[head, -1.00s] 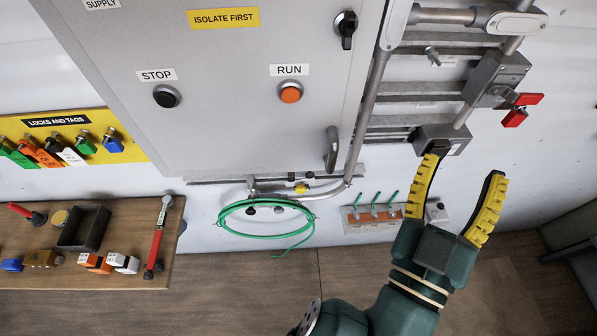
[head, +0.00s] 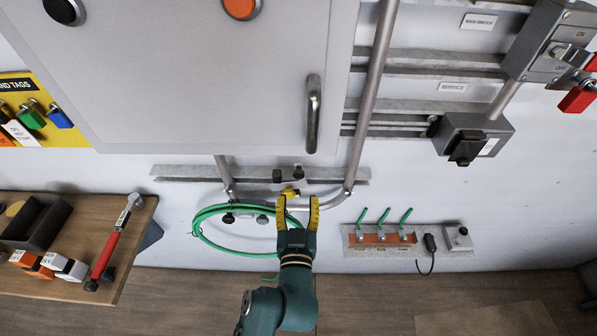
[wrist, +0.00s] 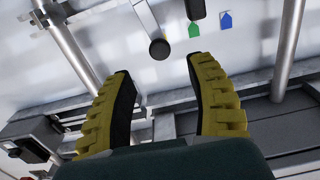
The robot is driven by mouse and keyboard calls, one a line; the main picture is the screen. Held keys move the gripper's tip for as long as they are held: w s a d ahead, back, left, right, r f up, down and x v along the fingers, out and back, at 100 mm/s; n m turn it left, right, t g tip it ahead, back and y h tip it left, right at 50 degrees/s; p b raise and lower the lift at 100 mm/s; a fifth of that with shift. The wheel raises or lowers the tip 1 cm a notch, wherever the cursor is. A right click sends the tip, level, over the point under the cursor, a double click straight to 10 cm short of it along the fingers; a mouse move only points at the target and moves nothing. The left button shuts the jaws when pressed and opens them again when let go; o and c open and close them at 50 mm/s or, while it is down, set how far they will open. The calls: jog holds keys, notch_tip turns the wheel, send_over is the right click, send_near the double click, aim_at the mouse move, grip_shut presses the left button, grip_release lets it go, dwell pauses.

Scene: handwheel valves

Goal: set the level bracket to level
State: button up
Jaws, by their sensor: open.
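My gripper (head: 298,201) is open with nothing seen between its yellow-padded fingers. In the head view it points up at the pipework below the cabinet. A small yellow fitting (head: 289,192) shows at its left fingertip; I cannot tell whether they touch. No part is labelled as the level bracket, so I cannot tell for certain which one it is. In the wrist view my gripper (wrist: 160,68) has a grey bar with a round black end (wrist: 159,49) just beyond the gap between its fingers.
A green hose coil (head: 205,235) hangs left of my gripper. The grey cabinet (head: 200,100) is above, with a metal rail (head: 190,173) below it. A vertical pipe (head: 372,100) stands to the right. A wooden bench (head: 135,230) with tools is at left.

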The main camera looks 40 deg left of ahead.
aim_at(299, 176)
jog(key=x, duration=0.9)
jog(key=shift+w, duration=0.1)
